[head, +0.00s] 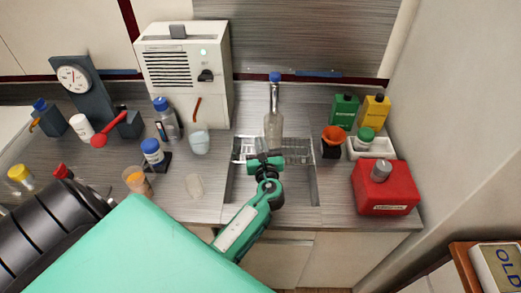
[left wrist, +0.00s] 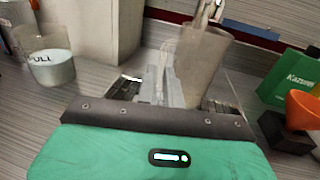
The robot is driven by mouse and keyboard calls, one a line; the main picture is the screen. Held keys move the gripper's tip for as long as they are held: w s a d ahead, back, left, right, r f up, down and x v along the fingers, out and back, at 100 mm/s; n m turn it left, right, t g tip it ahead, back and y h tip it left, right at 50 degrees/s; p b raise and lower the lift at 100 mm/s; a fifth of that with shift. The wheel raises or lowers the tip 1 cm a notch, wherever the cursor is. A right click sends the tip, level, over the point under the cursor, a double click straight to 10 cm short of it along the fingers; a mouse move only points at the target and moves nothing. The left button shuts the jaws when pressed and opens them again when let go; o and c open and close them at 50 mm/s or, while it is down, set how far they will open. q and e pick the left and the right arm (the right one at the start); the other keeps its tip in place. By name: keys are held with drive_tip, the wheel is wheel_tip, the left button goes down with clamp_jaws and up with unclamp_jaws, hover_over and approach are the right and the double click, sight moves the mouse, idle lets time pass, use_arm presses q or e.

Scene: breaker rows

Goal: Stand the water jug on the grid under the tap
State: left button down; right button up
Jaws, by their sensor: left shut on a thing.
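The water jug (head: 273,125) is a clear, greyish vessel at the back of the sink in the head view. It also shows in the left wrist view (left wrist: 204,65), looking roughly upright. My left gripper (head: 263,160) is shut on the jug from the front. The metal tap (head: 275,92) with a blue top stands behind the jug, and its lower end (left wrist: 207,12) shows above the jug's mouth. The slotted metal grid (head: 298,150) lies under the jug. The jug's base is partly hidden, so I cannot tell if it touches the grid. My right gripper is not in view.
A cup of whitish liquid (head: 199,143) stands left of the sink (head: 300,190), near a white machine (head: 185,70). An orange funnel (head: 333,136), green box (head: 344,110) and red container (head: 384,187) stand to the right. Several bottles stand further left.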

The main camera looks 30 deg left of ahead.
use_arm(q)
wheel_tip(320, 180, down, 3)
drive_tip(key=shift+f, duration=0.2)
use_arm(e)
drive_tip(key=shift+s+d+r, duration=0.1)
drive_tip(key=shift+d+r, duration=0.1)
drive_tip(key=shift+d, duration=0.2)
use_arm(q)
drive_tip(key=shift+s+f, duration=0.1)
drive_tip(key=shift+f, duration=0.1)
drive_tip(key=c, duration=1.5)
unclamp_jaws()
drive_tip(key=shift+c, duration=0.2)
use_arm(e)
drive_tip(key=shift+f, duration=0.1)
use_arm(q)
drive_tip(key=shift+r, duration=0.15)
